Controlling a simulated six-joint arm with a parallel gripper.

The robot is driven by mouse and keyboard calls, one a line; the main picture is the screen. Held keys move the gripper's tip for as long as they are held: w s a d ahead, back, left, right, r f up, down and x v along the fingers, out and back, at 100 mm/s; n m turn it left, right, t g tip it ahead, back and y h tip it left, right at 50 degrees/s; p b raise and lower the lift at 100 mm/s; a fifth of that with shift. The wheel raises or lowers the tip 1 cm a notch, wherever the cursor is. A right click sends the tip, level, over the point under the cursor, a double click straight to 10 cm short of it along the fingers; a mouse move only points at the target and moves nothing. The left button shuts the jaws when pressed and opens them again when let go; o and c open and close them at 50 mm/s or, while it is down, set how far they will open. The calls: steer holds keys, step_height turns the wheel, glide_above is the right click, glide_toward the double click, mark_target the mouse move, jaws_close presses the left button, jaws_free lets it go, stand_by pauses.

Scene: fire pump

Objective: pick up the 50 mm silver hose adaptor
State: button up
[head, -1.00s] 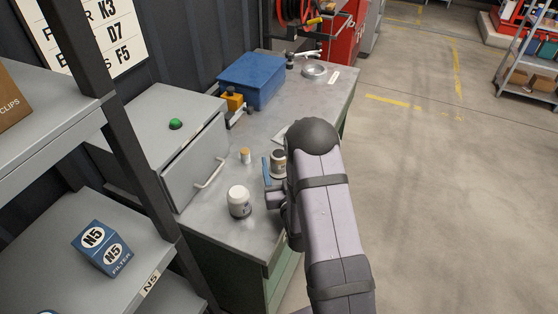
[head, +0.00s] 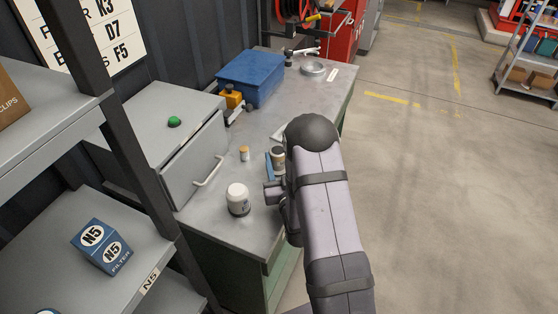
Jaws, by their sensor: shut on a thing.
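My gripper (head: 273,191) shows only in part, as a dark shape at the left side of my arm, above the near part of the workbench. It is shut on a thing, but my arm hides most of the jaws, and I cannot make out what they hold. I cannot clearly pick out the silver hose adaptor in this view. A dark jar with a pale label (head: 278,157) stands behind the gripper, beside a narrow blue thing (head: 268,166).
The grey workbench (head: 262,120) also bears a small orange-capped bottle (head: 244,154), a grey drawer cabinet (head: 196,165), a blue box (head: 250,78) and a round metal dish (head: 313,69). A shelf rack (head: 125,140) stands at left. Open floor (head: 430,170) lies at right.

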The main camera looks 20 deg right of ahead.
steer(key=shift+r+b, duration=0.5)
steer(key=shift+r, duration=4.4)
